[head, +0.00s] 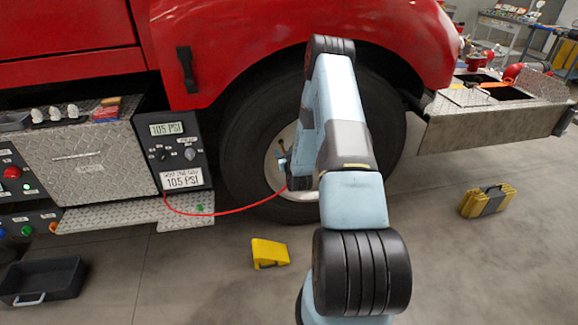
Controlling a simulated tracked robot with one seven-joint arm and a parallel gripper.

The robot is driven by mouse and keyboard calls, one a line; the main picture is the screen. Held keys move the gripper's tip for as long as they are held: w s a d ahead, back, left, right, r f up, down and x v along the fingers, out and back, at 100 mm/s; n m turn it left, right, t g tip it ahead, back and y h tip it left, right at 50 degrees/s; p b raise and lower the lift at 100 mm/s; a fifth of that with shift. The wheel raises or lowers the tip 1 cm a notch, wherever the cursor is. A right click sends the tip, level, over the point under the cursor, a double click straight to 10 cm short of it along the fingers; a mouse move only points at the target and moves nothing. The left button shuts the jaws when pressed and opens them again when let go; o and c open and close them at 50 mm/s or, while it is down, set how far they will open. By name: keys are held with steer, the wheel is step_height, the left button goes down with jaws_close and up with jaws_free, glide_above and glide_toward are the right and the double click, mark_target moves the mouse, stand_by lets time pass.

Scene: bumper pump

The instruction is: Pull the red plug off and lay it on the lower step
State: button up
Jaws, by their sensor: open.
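A thin red hose (240,214) runs from the lower edge of the gauge panel (171,152) to the front wheel (262,140). Its far end disappears beside the end of my arm, close to the wheel hub. I cannot make out a separate red plug; it may be hidden there. My gripper (284,158) is small and partly hidden by my arm, in front of the hub. It is open, and I see nothing held in it.
A yellow wheel chock (269,253) lies on the floor near the tyre. A black tray (42,281) stands at the lower left. A yellow case (487,201) sits at the right, below the front bumper (490,122). The floor between tray and chock is clear.

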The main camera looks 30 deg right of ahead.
steer(key=s+f+m+t+h, duration=0.1)
steer(key=s+f, duration=0.4)
steer(key=f, duration=0.3)
steer(key=shift+s+d+m+h, duration=0.25)
steer(key=shift+m+h, duration=0.05)
steer(key=shift+f, duration=0.1)
steer(key=shift+x, duration=4.25)
steer(key=shift+w, duration=0.2)
steer(key=shift+w+d+r, duration=0.1)
steer(key=shift+w+r, duration=0.05)
steer(key=shift+r, duration=0.1)
jaws_close()
